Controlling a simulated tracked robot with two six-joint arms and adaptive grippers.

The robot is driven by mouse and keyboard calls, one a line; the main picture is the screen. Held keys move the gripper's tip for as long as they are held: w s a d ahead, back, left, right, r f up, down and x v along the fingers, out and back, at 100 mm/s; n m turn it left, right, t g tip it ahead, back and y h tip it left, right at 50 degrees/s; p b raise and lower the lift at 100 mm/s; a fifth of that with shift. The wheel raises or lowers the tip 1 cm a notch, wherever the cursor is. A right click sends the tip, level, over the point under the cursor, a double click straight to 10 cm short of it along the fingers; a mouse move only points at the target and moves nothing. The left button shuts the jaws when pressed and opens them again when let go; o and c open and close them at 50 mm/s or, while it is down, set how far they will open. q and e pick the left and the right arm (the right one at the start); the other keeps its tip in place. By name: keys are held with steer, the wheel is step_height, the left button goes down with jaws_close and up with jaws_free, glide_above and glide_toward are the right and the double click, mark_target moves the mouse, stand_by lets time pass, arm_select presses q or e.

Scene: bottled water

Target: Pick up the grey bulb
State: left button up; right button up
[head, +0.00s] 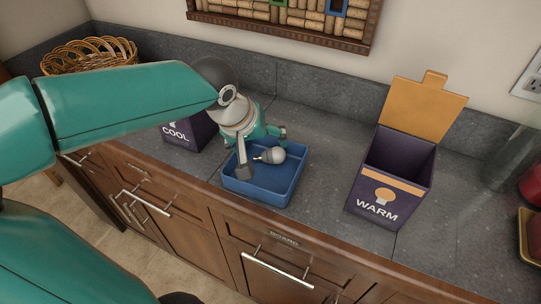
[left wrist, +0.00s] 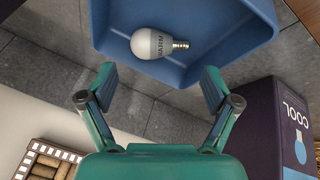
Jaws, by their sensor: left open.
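A small grey-white bulb (head: 272,155) with a metal screw base lies on its side inside a blue tray (head: 262,196) on the counter. In the left wrist view the bulb (left wrist: 154,44) carries the word WARM, and its base points right. My left gripper (head: 262,150) is over the tray in the head view, close to the bulb. In the left wrist view my left gripper (left wrist: 159,74) is open, its two fingers spread wide with nothing between them. The bulb is beyond the fingertips, apart from both. My right gripper is not in view.
A dark box marked WARM (head: 378,205) with its orange lid raised stands right of the tray. A dark box marked COOL (head: 185,136) stands left, partly hidden by my arm. A wicker basket (head: 88,55) is at the back left. Counter between tray and WARM box is clear.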

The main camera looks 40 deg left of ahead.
mark_target(267, 153)
arm_select(q)
steer(key=shift+x, duration=2.9)
steer(key=shift+s, duration=0.1)
steer(key=shift+c, duration=0.3)
steer(key=c, duration=0.7)
steer(key=shift+c, duration=0.2)
